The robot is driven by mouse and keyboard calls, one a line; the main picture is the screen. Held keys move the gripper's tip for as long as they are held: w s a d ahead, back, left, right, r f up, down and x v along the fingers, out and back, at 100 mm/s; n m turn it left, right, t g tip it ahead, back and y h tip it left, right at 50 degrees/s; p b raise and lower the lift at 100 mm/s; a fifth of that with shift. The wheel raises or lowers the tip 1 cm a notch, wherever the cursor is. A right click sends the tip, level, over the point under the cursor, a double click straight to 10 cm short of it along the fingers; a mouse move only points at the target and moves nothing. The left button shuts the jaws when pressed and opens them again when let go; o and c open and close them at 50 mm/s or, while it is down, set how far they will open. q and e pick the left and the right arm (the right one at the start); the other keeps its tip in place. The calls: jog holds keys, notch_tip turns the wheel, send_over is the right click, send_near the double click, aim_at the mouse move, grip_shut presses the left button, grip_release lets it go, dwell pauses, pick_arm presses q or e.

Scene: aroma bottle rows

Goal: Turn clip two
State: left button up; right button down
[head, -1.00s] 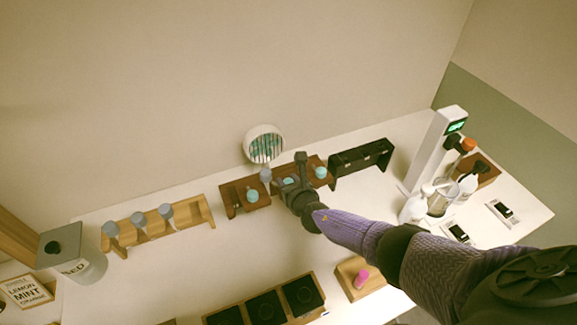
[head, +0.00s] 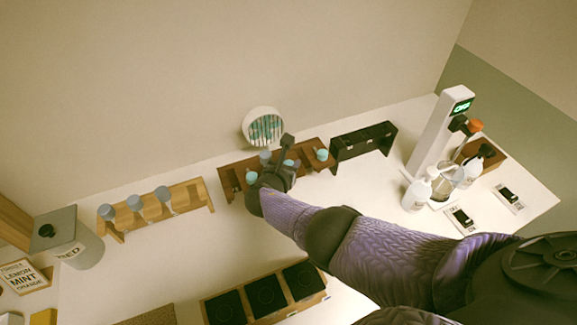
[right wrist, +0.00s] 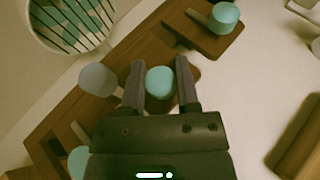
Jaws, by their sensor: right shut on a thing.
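A dark brown wooden rack (head: 308,167) stands at the back of the white table. It bears rounded teal-topped pieces: one at its left end (head: 251,177), one at its right end (head: 322,155) and a middle one (right wrist: 160,82). My right gripper (head: 275,172) is over the middle of the rack. In the right wrist view its two fingers (right wrist: 160,88) stand on either side of the middle teal-topped piece, shut on it. A grey round top (right wrist: 97,80) is just left of the fingers. The fingertip contact is partly hidden in the head view. My left gripper is out of view.
A round striped disc (head: 263,127) stands behind the rack. A lighter rack with grey tops (head: 150,208) is to the left, a black rack (head: 362,146) to the right. A white dispenser (head: 437,135) and bottles are farther right. Black-topped boxes (head: 265,294) are in front.

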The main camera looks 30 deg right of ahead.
dwell(0.3)
jog(key=shift+c, duration=1.7)
grip_release()
jog(key=shift+r, duration=0.1)
jog(key=p+v, duration=0.6)
jog(key=v, duration=0.4)
jog(key=shift+w+a, duration=0.1)
jog(key=shift+w, duration=0.05)
